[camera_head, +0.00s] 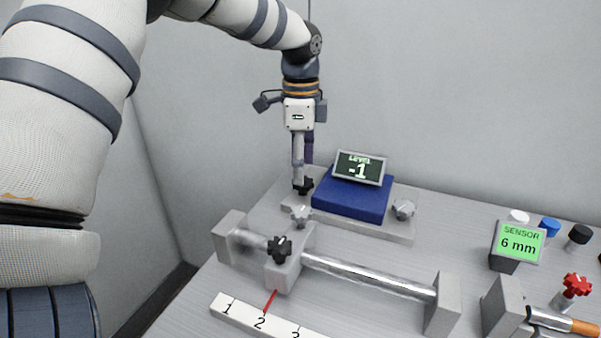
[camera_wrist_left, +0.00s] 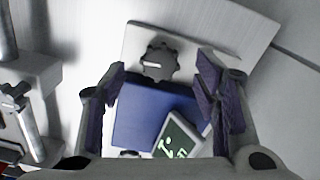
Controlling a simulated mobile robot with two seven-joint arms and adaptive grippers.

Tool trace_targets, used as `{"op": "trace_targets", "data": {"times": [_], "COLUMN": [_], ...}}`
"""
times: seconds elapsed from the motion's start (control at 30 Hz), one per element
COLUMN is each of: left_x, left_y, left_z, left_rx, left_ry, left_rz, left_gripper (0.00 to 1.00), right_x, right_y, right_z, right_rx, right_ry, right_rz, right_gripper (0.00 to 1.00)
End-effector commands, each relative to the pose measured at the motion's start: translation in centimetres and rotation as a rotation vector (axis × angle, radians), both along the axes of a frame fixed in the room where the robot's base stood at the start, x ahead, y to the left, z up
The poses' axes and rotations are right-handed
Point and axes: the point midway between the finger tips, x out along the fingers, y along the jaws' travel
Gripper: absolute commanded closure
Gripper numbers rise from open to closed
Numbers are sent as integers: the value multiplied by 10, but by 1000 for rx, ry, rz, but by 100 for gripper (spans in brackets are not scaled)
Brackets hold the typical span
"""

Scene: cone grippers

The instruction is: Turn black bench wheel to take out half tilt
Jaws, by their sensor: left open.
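The black bench wheel (camera_head: 306,185) sits at the back left corner of the grey levelling plate (camera_head: 370,228), beside a blue block (camera_head: 350,198). A tilted display (camera_head: 360,168) on the block reads LEVEL -1. My left gripper (camera_head: 303,172) points down over the black wheel and is open. In the left wrist view the dark wheel (camera_wrist_left: 160,62), with a pale mark, shows between the spread fingers of my left gripper (camera_wrist_left: 162,80). Contact cannot be told. Two grey wheels, one at the front left (camera_head: 301,214) and one at the right (camera_head: 403,209), stand on the plate. My right gripper is not in view.
In front, a rail (camera_head: 370,276) carries a slider with another black knob (camera_head: 280,248); its red pointer is at 2 on a white scale (camera_head: 245,316). A SENSOR display (camera_head: 519,241) reads 6 mm. A red knob (camera_head: 577,286) and several coloured caps stand at the right.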

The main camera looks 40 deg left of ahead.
Motion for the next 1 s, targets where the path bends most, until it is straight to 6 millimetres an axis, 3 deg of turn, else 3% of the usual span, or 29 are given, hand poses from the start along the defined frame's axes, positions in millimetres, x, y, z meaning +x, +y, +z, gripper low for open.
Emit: {"op": "trace_targets", "data": {"times": [0.2,0.47,0.7,0.8,1.0], "left_x": [0,0,0,0,-1], "left_y": [0,0,0,0,-1], "left_z": [-28,-30,-30,-29,-26], "left_rx": [0,0,0,0,1], "left_ry": [2,0,0,0,-4], "left_rz": [0,1,1,11,234], "left_gripper": [44,44,92,92,92], "right_x": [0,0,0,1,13], "right_y": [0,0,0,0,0], "right_z": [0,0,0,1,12], "right_rx": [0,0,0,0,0], "right_ry": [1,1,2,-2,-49], "right_rz": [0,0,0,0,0], "right_gripper": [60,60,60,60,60]}}
